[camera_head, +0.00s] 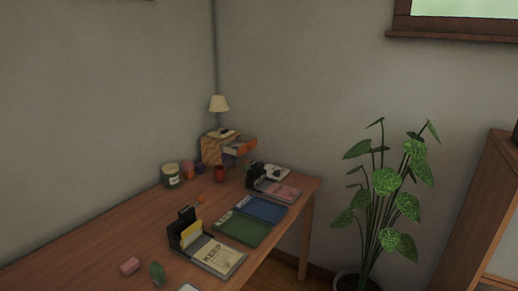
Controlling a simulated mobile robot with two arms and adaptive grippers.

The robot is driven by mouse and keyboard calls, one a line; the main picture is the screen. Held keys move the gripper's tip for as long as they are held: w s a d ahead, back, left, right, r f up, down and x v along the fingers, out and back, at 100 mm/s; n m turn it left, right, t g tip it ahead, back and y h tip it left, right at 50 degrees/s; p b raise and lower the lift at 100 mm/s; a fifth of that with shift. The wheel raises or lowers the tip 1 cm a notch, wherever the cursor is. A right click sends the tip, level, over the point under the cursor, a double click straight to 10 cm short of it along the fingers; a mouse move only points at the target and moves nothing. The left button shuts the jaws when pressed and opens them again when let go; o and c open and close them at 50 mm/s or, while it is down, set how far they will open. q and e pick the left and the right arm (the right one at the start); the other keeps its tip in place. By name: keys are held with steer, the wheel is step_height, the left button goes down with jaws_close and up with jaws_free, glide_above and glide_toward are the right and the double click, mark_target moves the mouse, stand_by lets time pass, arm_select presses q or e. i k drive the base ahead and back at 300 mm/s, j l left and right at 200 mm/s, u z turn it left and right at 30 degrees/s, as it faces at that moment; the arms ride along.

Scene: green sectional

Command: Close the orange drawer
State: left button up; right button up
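The orange drawer (246,146) is pulled out of a small wooden drawer box (212,149) at the far corner of the desk. Its orange front faces right and stands clear of the box, and something pale shows inside it. A small lamp (219,107) stands on or just behind the box; I cannot tell which. Neither of my grippers is in view.
The wooden desk (140,235) runs along the left wall. A jar (171,175), a red cup (219,173), a dark holder (182,226), a green book (243,228) and a blue book (262,208) lie on it. A potted plant (385,200) stands right of the desk, near a wooden cabinet (480,215).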

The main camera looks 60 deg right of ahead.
mark_target(239, 145)
steer(key=z, duration=1.7)
steer(key=i+l, duration=0.05)
